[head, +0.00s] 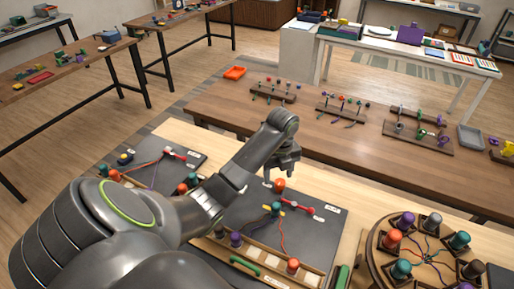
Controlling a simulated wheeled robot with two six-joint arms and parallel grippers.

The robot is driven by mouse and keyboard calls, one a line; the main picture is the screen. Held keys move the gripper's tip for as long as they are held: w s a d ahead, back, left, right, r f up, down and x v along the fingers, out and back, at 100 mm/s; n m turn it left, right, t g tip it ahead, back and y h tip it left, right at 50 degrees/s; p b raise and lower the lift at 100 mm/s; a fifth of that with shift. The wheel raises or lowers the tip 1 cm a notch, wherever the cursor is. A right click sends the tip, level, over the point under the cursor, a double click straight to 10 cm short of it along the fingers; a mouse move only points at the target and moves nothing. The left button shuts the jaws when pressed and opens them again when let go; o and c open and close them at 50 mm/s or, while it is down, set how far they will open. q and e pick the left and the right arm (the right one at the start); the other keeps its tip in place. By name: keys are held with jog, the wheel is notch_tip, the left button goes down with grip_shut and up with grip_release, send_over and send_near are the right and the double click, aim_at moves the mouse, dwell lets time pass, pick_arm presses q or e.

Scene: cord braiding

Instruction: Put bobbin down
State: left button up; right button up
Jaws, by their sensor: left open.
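My left gripper (284,170) reaches over the dark board (247,215) in the middle of the near table, fingers pointing down and open. An orange-red bobbin (279,185) stands upright just below the fingertips; I cannot tell whether they touch it. A teal bobbin (276,209) stands nearer on the same board, with cords running from it. A purple bobbin (236,240) and an orange bobbin (293,265) stand in the wooden rack (262,259) at the board's near edge. My right gripper is not in view.
A round wooden braiding stand (372,262) with several coloured bobbins and cords is at the lower right. Another dark board (190,148) with bobbins lies to the left, partly behind my arm. A brown table (330,145) with peg racks stands beyond.

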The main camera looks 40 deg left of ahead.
pick_arm(q)
jog(key=b, duration=0.8)
send_over(276, 205)
jog(key=f, duration=0.7)
jog(key=shift+w+d+f, duration=0.15)
jog(key=shift+w+f, duration=0.15)
jog(key=shift+f, duration=0.05)
notch_tip(276, 205, down, 4)
jog(key=b, duration=0.3)
jog(key=shift+r, duration=0.15)
jog(key=shift+f+b, duration=0.45)
jog(key=shift+b, duration=0.25)
jog(key=shift+s+f+b, duration=0.15)
jog(key=shift+f+b, duration=0.35)
jog(key=shift+f, duration=0.3)
jog(key=shift+s+f+p, duration=0.15)
jog(key=shift+f+p, duration=0.15)
jog(key=shift+p, duration=0.1)
jog(key=shift+f, duration=1.45)
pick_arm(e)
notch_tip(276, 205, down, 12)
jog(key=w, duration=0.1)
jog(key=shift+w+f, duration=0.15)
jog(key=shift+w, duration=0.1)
